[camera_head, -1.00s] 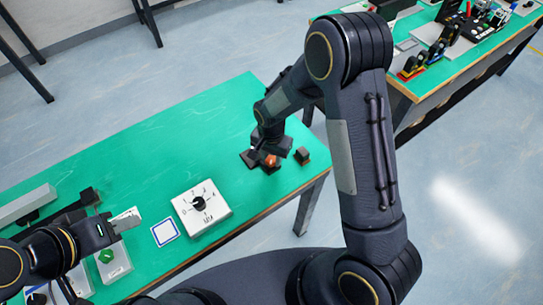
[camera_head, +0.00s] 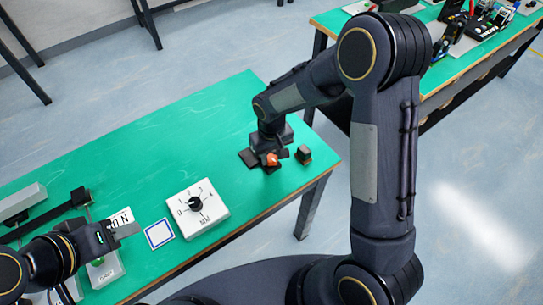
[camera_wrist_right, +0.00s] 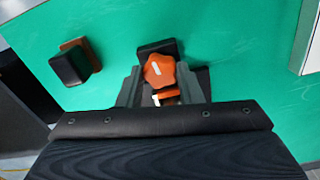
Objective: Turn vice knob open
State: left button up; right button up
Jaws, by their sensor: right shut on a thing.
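The vice is a small dark block with an orange knob (camera_head: 272,159) near the right end of the green table in the head view. In the right wrist view the lobed orange knob (camera_wrist_right: 159,70) has a white mark, and another orange piece shows just below it. My right gripper (camera_wrist_right: 162,82) is shut on the knob, with one finger on each side. In the head view my right gripper (camera_head: 272,148) reaches down over the vice and partly hides it. My left gripper (camera_head: 125,229) is above the table at the lower left; its finger gap is not clear.
A dark block with a brown side (camera_head: 303,155) stands just right of the vice, near the table edge. A white dial box (camera_head: 210,222) and a blue-framed white square (camera_head: 159,233) lie to the left. The far middle of the green table (camera_head: 200,125) is clear.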

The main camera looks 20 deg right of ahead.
aim_at(272, 158)
jog(key=n, duration=0.3)
jog(key=shift+n+b, duration=0.4)
jog(key=shift+n, duration=1.8)
jog(key=o, duration=1)
jog(key=shift+c, duration=0.2)
notch_tip(272, 158, up, 8)
jog(key=shift+f, duration=0.25)
jog(key=shift+r, duration=0.2)
